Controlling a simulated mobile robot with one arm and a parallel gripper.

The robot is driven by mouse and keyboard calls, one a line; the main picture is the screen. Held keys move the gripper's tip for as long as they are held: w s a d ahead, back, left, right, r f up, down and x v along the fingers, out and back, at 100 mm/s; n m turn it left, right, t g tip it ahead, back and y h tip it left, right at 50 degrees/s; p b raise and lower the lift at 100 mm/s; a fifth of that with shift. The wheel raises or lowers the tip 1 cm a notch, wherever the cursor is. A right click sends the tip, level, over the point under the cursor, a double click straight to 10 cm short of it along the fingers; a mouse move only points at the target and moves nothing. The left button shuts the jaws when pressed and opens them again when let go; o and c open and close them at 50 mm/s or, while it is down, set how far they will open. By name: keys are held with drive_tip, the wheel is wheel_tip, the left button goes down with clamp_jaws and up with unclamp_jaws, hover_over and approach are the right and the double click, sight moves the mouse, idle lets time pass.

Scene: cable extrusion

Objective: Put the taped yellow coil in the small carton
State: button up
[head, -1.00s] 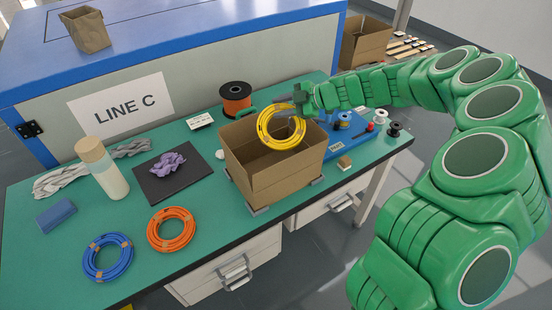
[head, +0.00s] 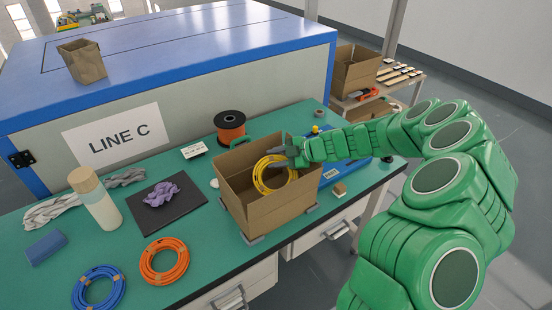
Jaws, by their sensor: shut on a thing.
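The taped yellow coil (head: 262,183) hangs tilted inside the mouth of the open small carton (head: 272,213) on the green bench. My gripper (head: 288,157) is shut on the coil's upper right edge, over the carton's right back side. The fingertips are small and partly hidden by the coil. I cannot tell whether the coil touches the carton's floor.
A blue coil (head: 99,292) and an orange coil (head: 164,262) lie at the front left. A larger carton (head: 353,72) is on the back shelf.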

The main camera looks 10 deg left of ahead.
drive_tip(key=shift+s+f, duration=0.1)
drive_tip(key=shift+f, duration=0.6)
drive_tip(key=o, duration=0.9)
drive_tip(key=shift+c, duration=0.2)
drive_tip(key=shift+o, duration=1.4)
drive_tip(key=shift+s+f, duration=0.1)
drive_tip(key=shift+f, duration=0.1)
drive_tip(key=shift+r, duration=0.55)
drive_tip(key=w+v, duration=0.1)
drive_tip(key=v, duration=1.1)
drive_tip(key=shift+s+r, duration=0.3)
drive_tip(key=shift+r, duration=0.1)
